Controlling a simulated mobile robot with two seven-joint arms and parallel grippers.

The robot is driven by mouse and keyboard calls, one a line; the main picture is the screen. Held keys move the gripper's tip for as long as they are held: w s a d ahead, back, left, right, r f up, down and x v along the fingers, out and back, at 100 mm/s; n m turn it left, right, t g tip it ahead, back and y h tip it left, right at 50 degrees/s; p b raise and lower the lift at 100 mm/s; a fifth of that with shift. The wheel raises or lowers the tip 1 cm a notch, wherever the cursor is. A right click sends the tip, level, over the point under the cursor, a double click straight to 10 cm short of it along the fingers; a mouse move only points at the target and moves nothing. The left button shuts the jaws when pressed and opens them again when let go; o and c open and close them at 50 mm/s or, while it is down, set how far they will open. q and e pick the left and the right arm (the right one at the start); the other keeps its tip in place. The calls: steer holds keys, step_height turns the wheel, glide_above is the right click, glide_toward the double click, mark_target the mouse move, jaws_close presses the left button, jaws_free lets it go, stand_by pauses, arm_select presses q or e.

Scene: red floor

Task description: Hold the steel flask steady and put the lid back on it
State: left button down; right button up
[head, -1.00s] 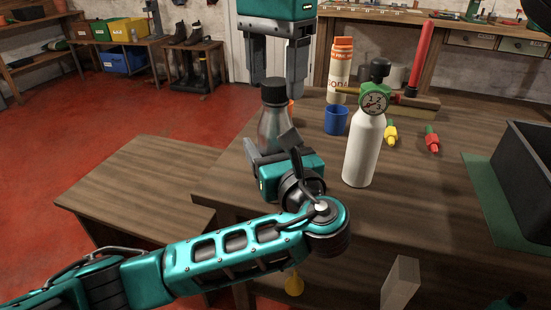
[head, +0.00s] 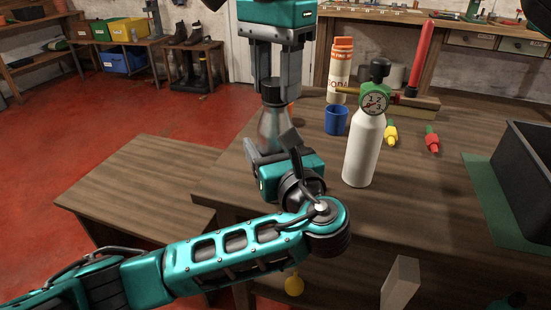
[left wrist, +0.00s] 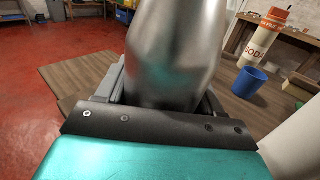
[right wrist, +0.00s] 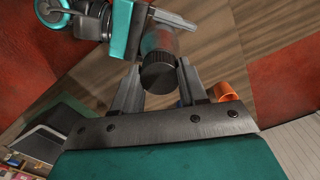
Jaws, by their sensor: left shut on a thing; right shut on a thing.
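The steel flask (head: 273,128) stands upright near the table's left edge. My left gripper (head: 272,148) is shut on its body, which fills the middle of the left wrist view (left wrist: 172,55). The black lid (head: 272,92) sits at the top of the flask. My right gripper (head: 272,88) comes down from above and is shut on the lid, one finger on each side. In the right wrist view the dark ribbed lid (right wrist: 158,73) lies between the fingertips, in line with the flask. The seam between lid and flask is too small to judge.
A white bottle with a gauge (head: 362,150) stands close on the right. A blue cup (head: 336,120) and an orange-capped soda bottle (head: 340,72) stand behind. Yellow (head: 391,135) and red (head: 432,139) fittings lie further right. A dark bin (head: 525,180) is at the right edge.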

steer(key=m, duration=1)
steer(key=shift+m, duration=0.3)
steer(key=m, duration=0.3)
steer(key=shift+m, duration=0.3)
steer(key=m, duration=0.3)
steer(key=shift+m, duration=0.4)
steer(key=m, duration=0.3)
steer(key=shift+m, duration=0.3)
steer(key=m, duration=0.5)
steer(key=shift+m, duration=0.4)
steer(key=o, duration=1.2)
steer(key=shift+c, duration=0.2)
steer(key=shift+r, duration=2.2)
